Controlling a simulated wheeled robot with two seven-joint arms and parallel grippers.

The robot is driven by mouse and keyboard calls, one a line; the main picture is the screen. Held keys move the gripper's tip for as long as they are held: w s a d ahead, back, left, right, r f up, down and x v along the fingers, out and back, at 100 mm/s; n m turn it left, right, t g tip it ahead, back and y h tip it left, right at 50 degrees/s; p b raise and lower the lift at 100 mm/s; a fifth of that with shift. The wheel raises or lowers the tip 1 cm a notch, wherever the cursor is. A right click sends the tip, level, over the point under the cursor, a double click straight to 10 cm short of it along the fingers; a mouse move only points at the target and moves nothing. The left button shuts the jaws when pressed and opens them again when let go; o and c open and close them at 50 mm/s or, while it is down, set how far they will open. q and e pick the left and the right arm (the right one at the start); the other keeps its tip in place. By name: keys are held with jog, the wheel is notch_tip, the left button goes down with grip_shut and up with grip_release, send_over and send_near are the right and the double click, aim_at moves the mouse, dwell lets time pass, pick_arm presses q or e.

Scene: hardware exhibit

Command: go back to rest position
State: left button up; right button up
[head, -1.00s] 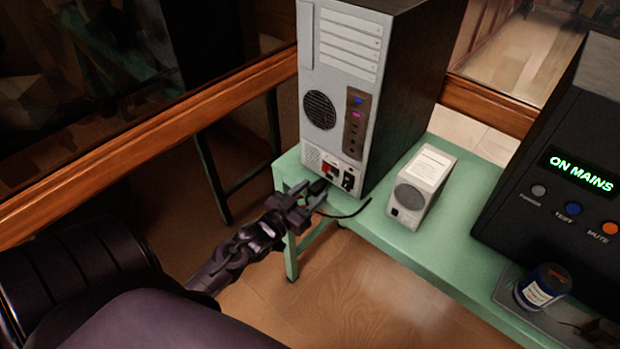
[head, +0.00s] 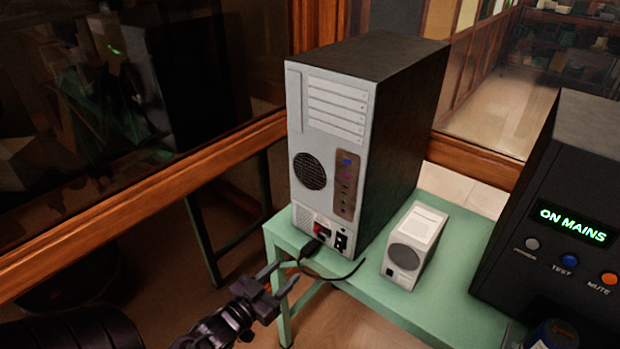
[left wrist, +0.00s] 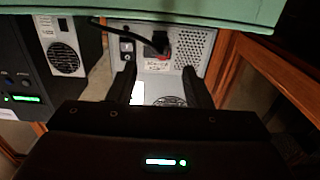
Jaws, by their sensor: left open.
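My left gripper (head: 287,271) is open and empty, in front of the near left corner of the green table. It is apart from the computer tower (head: 328,115) and its cable. In the left wrist view, which is upside down, its two fingers (left wrist: 160,83) stand apart with the tower's rear panel (left wrist: 186,47) beyond them. A black plug (head: 312,247) with a black cable (head: 345,276) is at the tower's lower rear panel. I cannot tell how deep it sits. My right gripper is not in view.
A small white power unit (head: 413,245) and a large black unit (head: 565,190) reading "ON MAINS" stand on the green table (head: 400,305). A dark blue jar (head: 552,336) is at the lower edge. A wooden rail (head: 150,190) with glass runs behind. Floor is open left of the table.

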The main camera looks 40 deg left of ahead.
pick_arm(q)
jog(key=s+d+f+g, duration=0.2)
jog(key=s+f+g, duration=0.15)
jog(key=f, duration=0.65)
jog(key=s+d+f+g+y, duration=0.15)
jog(key=s+f, duration=0.25)
jog(key=f, duration=0.6)
jog(key=s+d+f+g+h, duration=0.1)
jog(key=s+d+f+g, duration=0.2)
jog(key=f, duration=0.8)
jog(key=s+d+f+g, duration=0.2)
jog(key=s+f+g, duration=0.2)
jog(key=s+f, duration=0.3)
jog(key=s+d+f+m+g, duration=0.1)
jog(key=s+f+g, duration=0.4)
jog(key=s, duration=0.9)
notch_tip(320, 180, down, 2)
jog(key=shift+d+m+y, duration=0.3)
jog(key=shift+d+y, duration=0.05)
jog(key=shift+d, duration=0.5)
